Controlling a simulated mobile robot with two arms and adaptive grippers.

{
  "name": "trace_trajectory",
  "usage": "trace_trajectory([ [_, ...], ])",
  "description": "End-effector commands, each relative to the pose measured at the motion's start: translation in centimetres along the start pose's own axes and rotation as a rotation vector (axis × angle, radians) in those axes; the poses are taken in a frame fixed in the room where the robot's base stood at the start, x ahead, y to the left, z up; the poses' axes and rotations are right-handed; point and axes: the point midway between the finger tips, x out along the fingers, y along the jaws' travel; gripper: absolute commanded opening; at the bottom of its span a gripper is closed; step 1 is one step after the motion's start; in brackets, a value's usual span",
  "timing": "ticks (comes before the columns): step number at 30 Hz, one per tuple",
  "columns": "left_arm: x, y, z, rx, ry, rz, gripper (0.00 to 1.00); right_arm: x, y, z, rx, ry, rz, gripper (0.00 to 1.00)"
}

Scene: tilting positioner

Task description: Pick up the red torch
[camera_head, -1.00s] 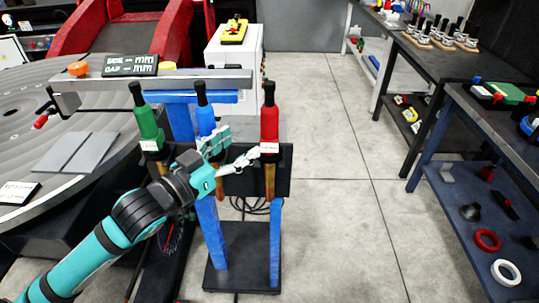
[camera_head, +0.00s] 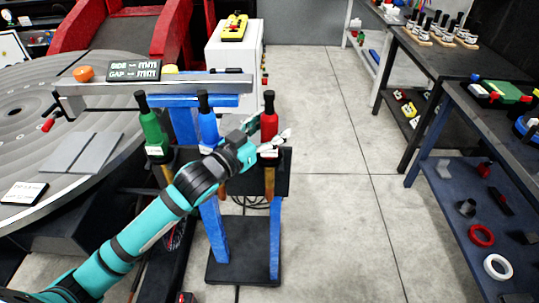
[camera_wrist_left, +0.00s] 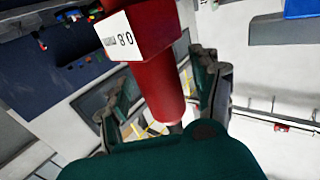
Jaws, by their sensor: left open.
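The red torch (camera_head: 269,124) stands upright at the right end of the torch rack (camera_head: 247,271), with a black top and a white label. My left gripper (camera_head: 268,131) is at the torch, its fingers spread around the red body. In the left wrist view the red torch (camera_wrist_left: 160,62) lies between the two open fingers of my left gripper (camera_wrist_left: 165,98), and its label shows a partly legible "0.8". I cannot tell whether either finger touches it. A blue torch (camera_head: 207,121) and a green torch (camera_head: 151,128) stand to its left in the rack. My right gripper is not in view.
A round grey table (camera_head: 60,110) with a beam and a small sign (camera_head: 134,70) is at the left. A white cabinet (camera_head: 235,55) stands behind the rack. Dark benches (camera_head: 440,58) with parts line the right side. The floor between is clear.

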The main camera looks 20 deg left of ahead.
Motion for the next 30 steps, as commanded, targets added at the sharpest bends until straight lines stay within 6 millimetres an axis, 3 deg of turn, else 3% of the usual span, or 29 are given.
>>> trace_trajectory([
  [2, 0.0, 0.0, 0.0, 0.000, 0.000, 0.000, 0.62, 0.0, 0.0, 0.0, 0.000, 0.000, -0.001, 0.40],
  [16, -0.1, 0.0, -0.5, 0.002, 0.011, 0.001, 0.02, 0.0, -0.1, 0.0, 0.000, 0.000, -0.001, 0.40],
  [30, 0.0, -0.1, -1.5, 0.004, 0.014, 0.001, 0.02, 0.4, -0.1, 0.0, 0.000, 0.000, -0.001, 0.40],
])
